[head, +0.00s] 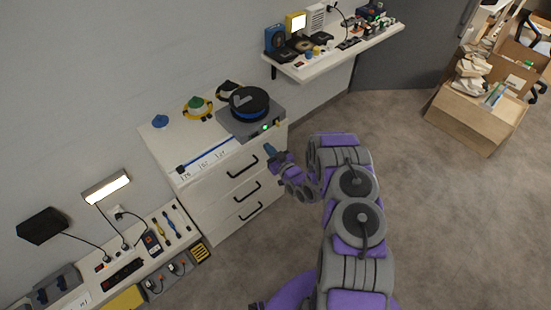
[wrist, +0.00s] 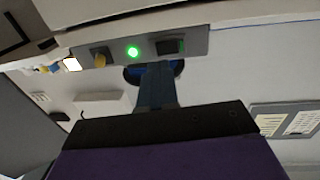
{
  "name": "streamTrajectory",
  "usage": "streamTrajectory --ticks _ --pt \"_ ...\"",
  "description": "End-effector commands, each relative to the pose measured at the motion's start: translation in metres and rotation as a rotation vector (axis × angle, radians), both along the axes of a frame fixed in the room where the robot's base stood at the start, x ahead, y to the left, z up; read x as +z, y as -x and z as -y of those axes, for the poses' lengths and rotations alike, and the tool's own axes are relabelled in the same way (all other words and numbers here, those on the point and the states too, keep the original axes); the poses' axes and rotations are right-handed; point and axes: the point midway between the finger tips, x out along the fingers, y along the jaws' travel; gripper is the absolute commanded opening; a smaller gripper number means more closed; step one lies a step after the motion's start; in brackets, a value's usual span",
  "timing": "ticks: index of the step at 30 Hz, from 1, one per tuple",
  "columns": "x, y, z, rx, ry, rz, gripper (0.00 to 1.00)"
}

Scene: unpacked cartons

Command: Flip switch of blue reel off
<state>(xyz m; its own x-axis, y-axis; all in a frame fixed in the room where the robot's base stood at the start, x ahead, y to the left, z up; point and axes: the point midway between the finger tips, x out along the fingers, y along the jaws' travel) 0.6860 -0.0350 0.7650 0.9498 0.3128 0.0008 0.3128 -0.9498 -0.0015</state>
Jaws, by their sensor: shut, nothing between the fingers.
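The blue reel (head: 249,104) is a dark round spool with a blue rim. It sits on a grey box (head: 235,128) on top of the white drawer cabinet. The green lamp also shows in the head view (head: 264,127). My gripper (head: 270,149) is shut and empty, just in front of the panel. In the wrist view its blue fingers (wrist: 157,72) end just below the panel, between lamp and switch; I cannot tell whether they touch.
A green spool (head: 195,103) and a blue cone (head: 160,121) stand on the cabinet, left of the reel. Drawer handles (head: 243,167) stick out below. A cluttered wall shelf (head: 335,55) is at upper right, and cartons (head: 478,118) stand far right. The floor between is clear.

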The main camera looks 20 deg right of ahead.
Motion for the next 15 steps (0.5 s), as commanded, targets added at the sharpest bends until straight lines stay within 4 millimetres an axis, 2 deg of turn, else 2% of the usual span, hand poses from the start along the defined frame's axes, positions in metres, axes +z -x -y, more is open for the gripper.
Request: streamTrajectory --ticks 6,15 --pt "-0.001 -0.036 -0.013 0.004 0.001 0.003 0.00" --pt "0.000 -0.055 -0.019 0.001 -0.001 -0.001 0.00"
